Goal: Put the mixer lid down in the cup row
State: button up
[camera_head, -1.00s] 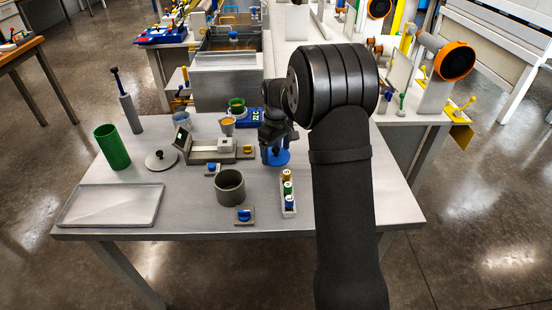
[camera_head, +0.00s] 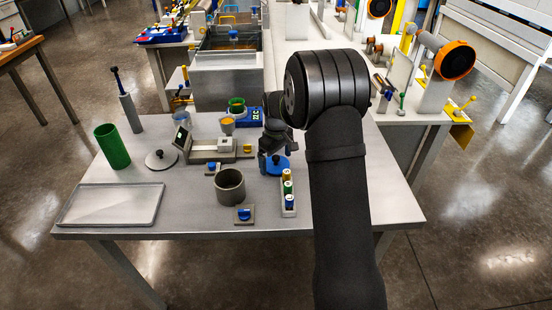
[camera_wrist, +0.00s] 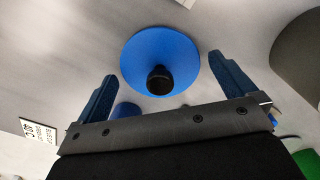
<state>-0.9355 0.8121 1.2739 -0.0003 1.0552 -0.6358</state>
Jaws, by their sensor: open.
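A blue lid-like disc with a black knob (camera_head: 279,169) lies on the grey table, just below my gripper (camera_head: 276,153). In the wrist view the blue disc (camera_wrist: 150,48) shows whole, its black knob between the fingers. My gripper (camera_wrist: 163,68) is open, with a blue finger on each side of the knob and a gap to each. A grey disc with a black knob (camera_head: 160,159) lies further left on the table. I cannot tell which disc the task calls the mixer lid, nor which spot is the cup row.
A narrow rack (camera_head: 289,211) of capped bottles stands just in front of the blue disc. A grey pot (camera_head: 230,189), a scale (camera_head: 205,155), a green cylinder (camera_head: 112,147) and a tray (camera_head: 110,206) stand to the left. The table's right part is mostly behind my arm.

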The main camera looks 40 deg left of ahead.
aim_at(276, 157)
notch_tip(276, 157, up, 12)
dwell(0.5)
jog(key=shift+r, duration=0.1)
notch_tip(276, 157, down, 12)
jog(key=shift+f, duration=0.15)
jog(key=shift+r, duration=2.05)
